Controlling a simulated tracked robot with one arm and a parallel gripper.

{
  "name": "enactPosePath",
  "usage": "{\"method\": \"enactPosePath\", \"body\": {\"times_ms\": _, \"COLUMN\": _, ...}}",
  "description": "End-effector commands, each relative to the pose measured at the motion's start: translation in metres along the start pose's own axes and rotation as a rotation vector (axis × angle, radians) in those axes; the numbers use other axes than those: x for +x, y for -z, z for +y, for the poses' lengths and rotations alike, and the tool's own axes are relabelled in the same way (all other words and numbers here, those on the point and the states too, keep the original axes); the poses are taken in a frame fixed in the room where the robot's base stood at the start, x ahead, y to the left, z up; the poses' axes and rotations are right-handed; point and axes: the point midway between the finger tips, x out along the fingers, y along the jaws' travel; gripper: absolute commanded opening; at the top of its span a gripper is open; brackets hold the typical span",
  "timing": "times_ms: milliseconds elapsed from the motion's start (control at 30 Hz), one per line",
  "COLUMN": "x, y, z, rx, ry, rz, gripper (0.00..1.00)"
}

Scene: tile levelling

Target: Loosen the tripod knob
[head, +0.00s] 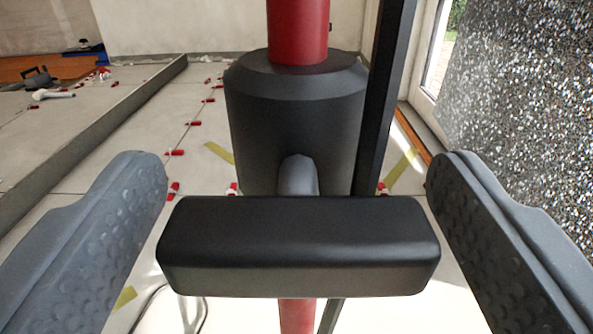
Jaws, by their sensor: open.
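The tripod knob (298,246) is a black bar-shaped handle, lying level across the middle of the head view. A short grey stem (298,176) joins it to a black collar (294,125) behind. A red tripod column (297,28) comes out of the collar's top and shows again below the knob. My gripper (297,215) is open, with one grey dimpled finger on each side of the knob. A gap shows between the right finger and the knob's end. The left fingertip lies near the knob's left end, apart from it in the picture.
A black tripod leg (384,95) runs upright beside the collar on the right. A speckled dark panel (520,100) stands at the right edge. Red levelling clips (194,123) dot the tiled floor (130,130). A low step edge (100,125) crosses the left side.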

Motion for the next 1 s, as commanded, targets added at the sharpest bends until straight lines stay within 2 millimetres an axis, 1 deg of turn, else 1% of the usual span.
{"method": "enactPosePath", "body": {"times_ms": 200, "x": 0.0003, "y": 0.0, "z": 0.0, "rx": 0.0, "ry": 0.0, "rz": 0.0, "gripper": 0.76}}
{"method": "enactPosePath", "body": {"times_ms": 233, "x": 0.0002, "y": 0.0, "z": -0.0001, "rx": 0.0, "ry": 0.0, "rz": -0.001, "gripper": 0.74}}
{"method": "enactPosePath", "body": {"times_ms": 267, "x": 0.0002, "y": 0.0, "z": -0.0001, "rx": 0.0, "ry": 0.0, "rz": -0.001, "gripper": 0.65}}
{"method": "enactPosePath", "body": {"times_ms": 300, "x": 0.0002, "y": -0.0001, "z": -0.0002, "rx": 0.0, "ry": 0.0, "rz": -0.001, "gripper": 0.54}}
{"method": "enactPosePath", "body": {"times_ms": 367, "x": 0.0002, "y": -0.0001, "z": -0.0002, "rx": 0.0, "ry": 0.0, "rz": -0.001, "gripper": 0.37}}
{"method": "enactPosePath", "body": {"times_ms": 400, "x": 0.0002, "y": -0.0001, "z": -0.0003, "rx": 0.0, "ry": 0.0, "rz": -0.001, "gripper": 0.31}}
{"method": "enactPosePath", "body": {"times_ms": 433, "x": 0.0002, "y": -0.0002, "z": -0.0004, "rx": 0.0, "ry": 0.0, "rz": -0.001, "gripper": 0.31}}
{"method": "enactPosePath", "body": {"times_ms": 467, "x": 0.0014, "y": 0.0001, "z": -0.0077, "rx": 0.001, "ry": 0.004, "rz": -0.002, "gripper": 0.32}}
{"method": "enactPosePath", "body": {"times_ms": 533, "x": 0.0008, "y": -0.0004, "z": -0.0039, "rx": -0.001, "ry": 0.003, "rz": -0.002, "gripper": 0.32}}
{"method": "enactPosePath", "body": {"times_ms": 767, "x": 0.0012, "y": -0.0001, "z": -0.003, "rx": -0.042, "ry": 0.004, "rz": -0.001, "gripper": 0.32}}
{"method": "enactPosePath", "body": {"times_ms": 1000, "x": 0.0015, "y": 0.0005, "z": -0.003, "rx": -0.184, "ry": 0.003, "rz": -0.002, "gripper": 0.32}}
